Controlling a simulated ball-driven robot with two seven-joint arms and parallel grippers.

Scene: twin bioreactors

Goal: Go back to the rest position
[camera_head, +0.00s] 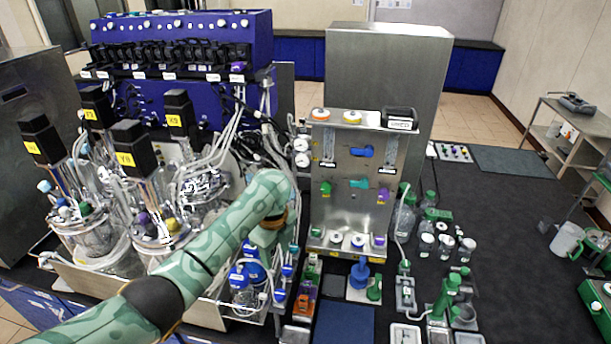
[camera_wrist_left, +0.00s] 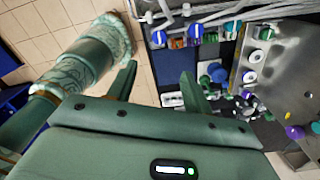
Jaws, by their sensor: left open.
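My left arm (camera_head: 215,240) comes in from the lower left in the head view, over the front of the bioreactors, and bends down beside the metal panel. Its gripper is mostly hidden behind the arm there. In the left wrist view my left gripper (camera_wrist_left: 158,82) is open, with its two fingers wide apart and nothing between them. Tiled floor shows behind the gap. My right gripper is in neither view.
Glass bioreactors (camera_head: 95,235) with black motors stand left. Blue-capped bottles (camera_head: 241,280) stand just below my left arm. The upright metal panel (camera_head: 343,205) with coloured valves is close on its right. Several green-capped bottles stand on the dark bench (camera_head: 510,260), whose middle right is clear.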

